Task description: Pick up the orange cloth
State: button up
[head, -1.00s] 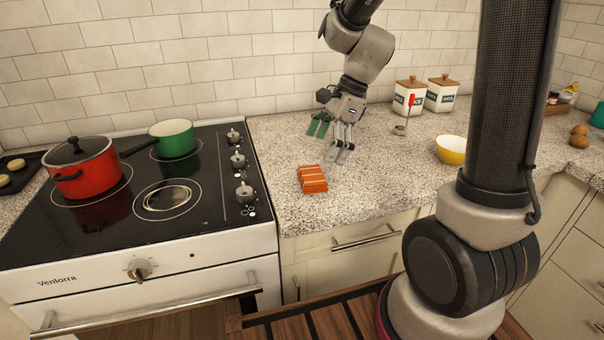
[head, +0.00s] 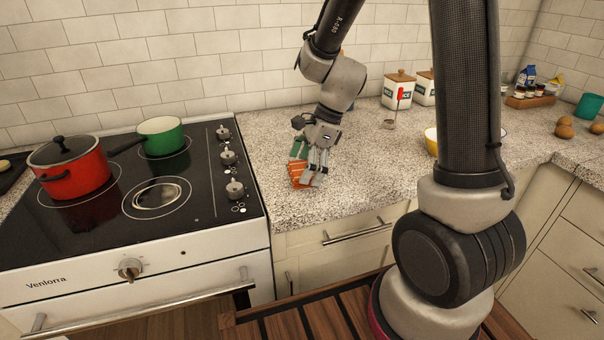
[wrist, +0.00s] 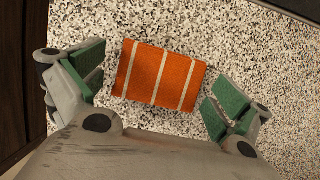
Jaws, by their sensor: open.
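The orange cloth (head: 299,178) lies folded on the speckled counter, right of the stove. In the wrist view the cloth (wrist: 159,75) is a flat, nearly rectangular fold with pale stripes. My gripper (head: 306,165) is just above it and hides part of it in the head view. In the wrist view my gripper (wrist: 158,85) is open, with one green-padded finger on each side of the cloth and counter showing between each finger and the cloth. I cannot tell how far the fingertips are above the counter.
The stove (head: 100,215) holds a red lidded pot (head: 70,170) and a green pan (head: 163,137). The counter (head: 365,175) beside the cloth is clear.

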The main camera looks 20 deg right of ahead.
jog(key=c, duration=0.9)
jog(key=shift+o, duration=0.2)
jog(key=shift+r, duration=0.1)
notch_tip(320, 180, up, 10)
jog(key=o, duration=0.4)
jog(key=shift+c, duration=0.2)
jog(key=c, duration=0.3)
jog(key=shift+d, duration=0.15)
jog(key=shift+c, duration=0.3)
